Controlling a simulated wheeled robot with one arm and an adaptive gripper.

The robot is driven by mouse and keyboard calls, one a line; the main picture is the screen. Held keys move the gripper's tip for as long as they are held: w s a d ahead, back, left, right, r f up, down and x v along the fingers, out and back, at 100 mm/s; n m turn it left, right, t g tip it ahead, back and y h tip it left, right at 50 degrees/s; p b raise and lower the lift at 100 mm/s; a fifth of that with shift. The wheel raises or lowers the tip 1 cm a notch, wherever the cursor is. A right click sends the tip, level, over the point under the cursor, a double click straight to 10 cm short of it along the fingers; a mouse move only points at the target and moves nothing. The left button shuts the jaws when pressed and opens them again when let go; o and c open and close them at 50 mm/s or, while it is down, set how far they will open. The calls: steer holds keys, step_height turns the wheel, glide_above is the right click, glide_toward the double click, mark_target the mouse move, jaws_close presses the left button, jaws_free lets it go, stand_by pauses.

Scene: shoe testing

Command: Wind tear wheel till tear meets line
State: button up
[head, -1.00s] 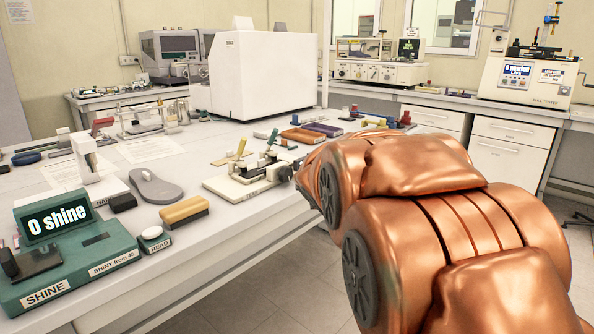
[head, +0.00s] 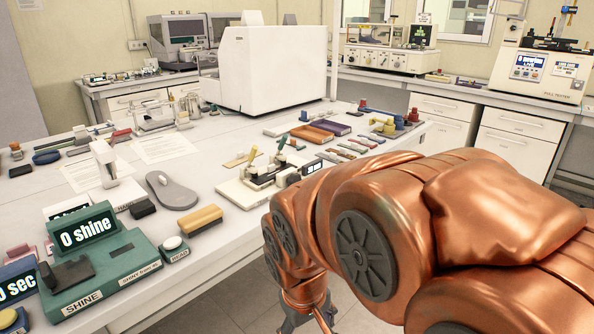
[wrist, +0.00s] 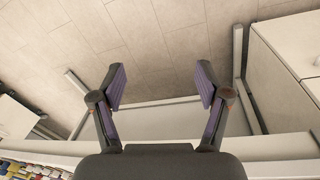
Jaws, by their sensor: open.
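A small cream bench device (head: 247,188) with clamps and a yellow tab stands near the front edge of the bench. It may be the tear tester, but its label is too small to read. I cannot make out a wheel, tear or line on it; my copper arm stands close to its right side. My gripper (wrist: 161,78) is open and empty in the wrist view, with floor tiles and a pale panel beyond its fingers. In the head view it is only partly seen, low at the bottom beside the bench front.
A green shine meter (head: 108,262), a brush (head: 200,220) and a grey sole (head: 172,192) lie on the bench (head: 215,162) at left. A large white machine (head: 262,80) stands behind. Coloured blocks (head: 330,126) lie at the back right. Open floor lies in front.

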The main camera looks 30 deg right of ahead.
steer(key=w+d+r+t+h+p, duration=0.2)
steer(key=w+d+r+t, duration=0.25)
steer(key=w+d, duration=0.8)
steer(key=w+d+r+t+h+p, duration=0.1)
steer(key=w+d+r+t+p, duration=0.3)
steer(key=w+d, duration=0.85)
steer(key=shift+w+a+f+n+t+y+b, duration=0.2)
steer(key=shift+w+a+f+n+t+y, duration=0.4)
steer(key=shift+w+t+y, duration=1.2)
steer(key=shift+w+a+f+n+t+y+b, duration=0.15)
steer(key=shift+w+a+f+n+t+y, duration=0.5)
steer(key=shift+w, duration=1.85)
steer(key=shift+w+a+f+n+t+y+b, duration=0.2)
steer(key=shift+w+n+t+y, duration=0.55)
steer(key=shift+w+t+y, duration=1.25)
steer(key=shift+w, duration=0.15)
steer(key=shift+c, duration=0.3)
steer(key=c, duration=1.1)
